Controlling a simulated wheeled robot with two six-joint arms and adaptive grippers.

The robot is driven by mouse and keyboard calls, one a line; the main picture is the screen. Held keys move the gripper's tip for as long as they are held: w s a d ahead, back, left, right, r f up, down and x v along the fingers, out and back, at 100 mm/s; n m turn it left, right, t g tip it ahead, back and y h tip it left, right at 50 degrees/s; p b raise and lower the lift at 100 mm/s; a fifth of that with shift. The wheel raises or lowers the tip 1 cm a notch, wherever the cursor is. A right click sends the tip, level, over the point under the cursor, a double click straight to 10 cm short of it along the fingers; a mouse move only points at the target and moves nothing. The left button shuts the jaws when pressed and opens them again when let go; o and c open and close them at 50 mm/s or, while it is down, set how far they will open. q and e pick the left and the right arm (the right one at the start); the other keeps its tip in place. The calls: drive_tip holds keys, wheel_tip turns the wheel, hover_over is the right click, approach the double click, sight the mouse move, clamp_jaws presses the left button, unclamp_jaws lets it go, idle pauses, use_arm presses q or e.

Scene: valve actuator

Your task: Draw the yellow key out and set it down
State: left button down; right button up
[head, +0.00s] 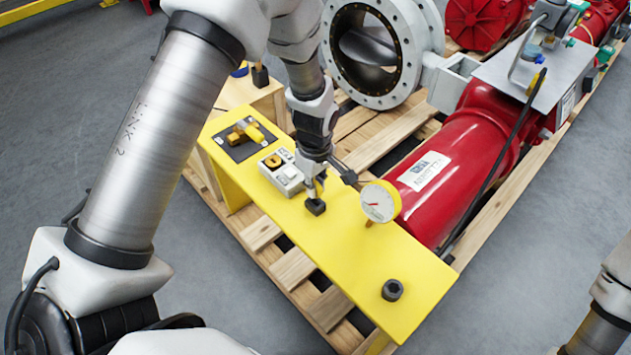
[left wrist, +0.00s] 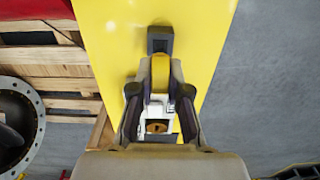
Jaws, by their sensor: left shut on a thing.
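My left gripper (head: 318,192) is over the yellow panel (head: 350,260), beside the white-grey switch box (head: 290,180). It is shut on the yellow key (left wrist: 160,73), whose yellow part shows between the fingers in the left wrist view. A small black block (head: 316,207) is just below the fingertips; it also shows in the left wrist view (left wrist: 160,38) beyond the yellow part. I cannot tell whether the block belongs to the key or touches the panel. The switch box has a round brass-coloured insert (head: 273,161). My right gripper is out of view.
A pressure gauge (head: 379,202) stands close to the right of the left gripper. A yellow handle on a black plate (head: 241,135) is further back left. A dark round socket (head: 392,290) is at the front. The panel is bare between gauge and socket. A red cylinder (head: 445,165) lies behind.

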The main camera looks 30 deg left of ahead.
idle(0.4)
use_arm(q)
drive_tip(key=shift+p, duration=0.35)
idle(0.4)
drive_tip(key=shift+p, duration=0.35)
idle(0.4)
drive_tip(key=shift+p, duration=0.35)
drive_tip(key=shift+f+b, duration=0.7)
drive_tip(key=shift+f, duration=0.95)
drive_tip(key=c, duration=1.1)
unclamp_jaws()
drive_tip(key=shift+o, duration=0.2)
